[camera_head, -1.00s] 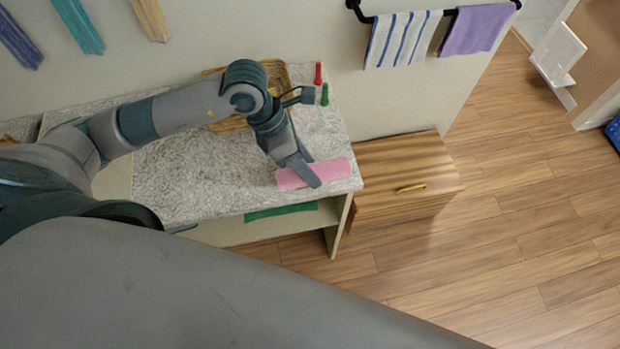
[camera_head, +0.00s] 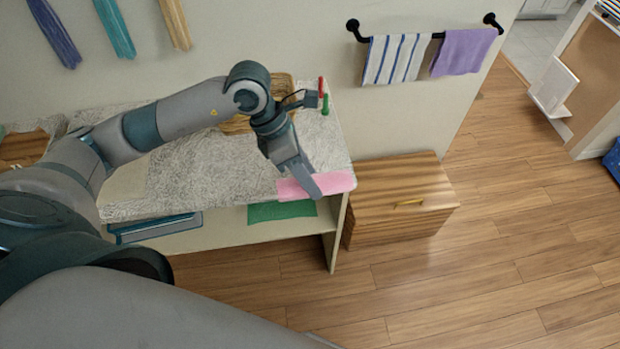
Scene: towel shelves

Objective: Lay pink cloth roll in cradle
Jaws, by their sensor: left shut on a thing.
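The pink cloth roll (camera_head: 337,183) lies at the front right corner of the grey speckled shelf top (camera_head: 205,180). My left gripper (camera_head: 308,190) reaches down over it from behind and is shut on it, with the roll showing on both sides of the fingers. I cannot tell whether the roll still touches the top. I cannot make out a cradle for certain. My right gripper is not in view.
A wicker basket (camera_head: 237,124) and red and green pegs (camera_head: 325,104) stand behind my arm. A green cloth (camera_head: 282,211) lies on the lower shelf. A wooden cabinet (camera_head: 395,195) stands right. Towels hang on a wall rail (camera_head: 437,36).

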